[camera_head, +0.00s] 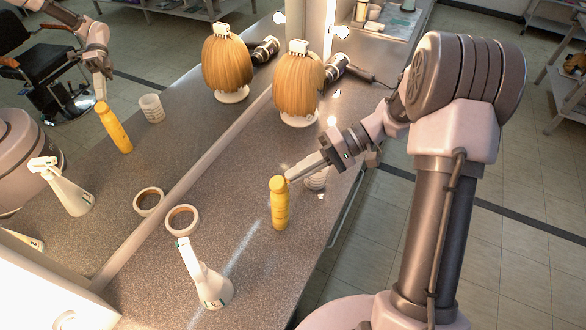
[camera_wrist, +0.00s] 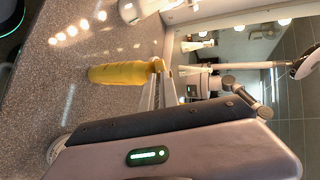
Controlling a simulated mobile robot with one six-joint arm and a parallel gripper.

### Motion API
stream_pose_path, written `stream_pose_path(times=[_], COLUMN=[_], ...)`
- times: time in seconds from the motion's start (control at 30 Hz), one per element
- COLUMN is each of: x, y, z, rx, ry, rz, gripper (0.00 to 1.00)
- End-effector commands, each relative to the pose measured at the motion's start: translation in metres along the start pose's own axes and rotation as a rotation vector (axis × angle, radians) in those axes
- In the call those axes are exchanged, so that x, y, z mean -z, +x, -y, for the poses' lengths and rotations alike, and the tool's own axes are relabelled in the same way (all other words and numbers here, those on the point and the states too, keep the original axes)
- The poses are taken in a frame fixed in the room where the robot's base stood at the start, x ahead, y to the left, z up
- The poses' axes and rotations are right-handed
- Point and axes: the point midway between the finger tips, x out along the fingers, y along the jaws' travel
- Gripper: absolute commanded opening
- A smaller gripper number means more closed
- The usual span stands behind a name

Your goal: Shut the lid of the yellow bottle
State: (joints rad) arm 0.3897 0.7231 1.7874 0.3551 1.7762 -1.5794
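The yellow bottle (camera_head: 279,208) stands upright on the counter in the head view. In the wrist view it shows sideways (camera_wrist: 118,74), with its narrow top and a small lid piece towards the right. The exact angle of the lid is too small to tell. My gripper (camera_head: 291,177) is beside the top of the bottle, its fingertips at or very near the lid, coming from the upper right. The fingers look close together, but whether they are open or shut is unclear. I cannot tell whether they touch the lid.
A white spray bottle (camera_head: 208,283) and a pale ring (camera_head: 182,220) stand on the counter (camera_head: 240,195) left of the bottle. A blond wig (camera_head: 298,84) and a hair dryer (camera_head: 345,70) are farther back. The mirror at left repeats these.

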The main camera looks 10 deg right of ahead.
Motion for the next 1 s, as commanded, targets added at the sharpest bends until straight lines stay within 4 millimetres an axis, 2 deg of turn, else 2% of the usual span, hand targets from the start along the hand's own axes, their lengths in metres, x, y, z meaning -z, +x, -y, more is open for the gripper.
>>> stream_pose_path(times=[0.2,0.5,0.97,1.0], x=[0.000,0.000,0.000,0.000], y=[0.002,0.004,0.006,0.006], z=[-0.017,-0.029,-0.034,-0.034], rx=[0.184,0.370,0.455,0.455], ry=[0.003,0.002,0.000,0.000], rz=[0.001,0.002,0.003,0.003], gripper=[0.00,0.00,0.00,0.12])
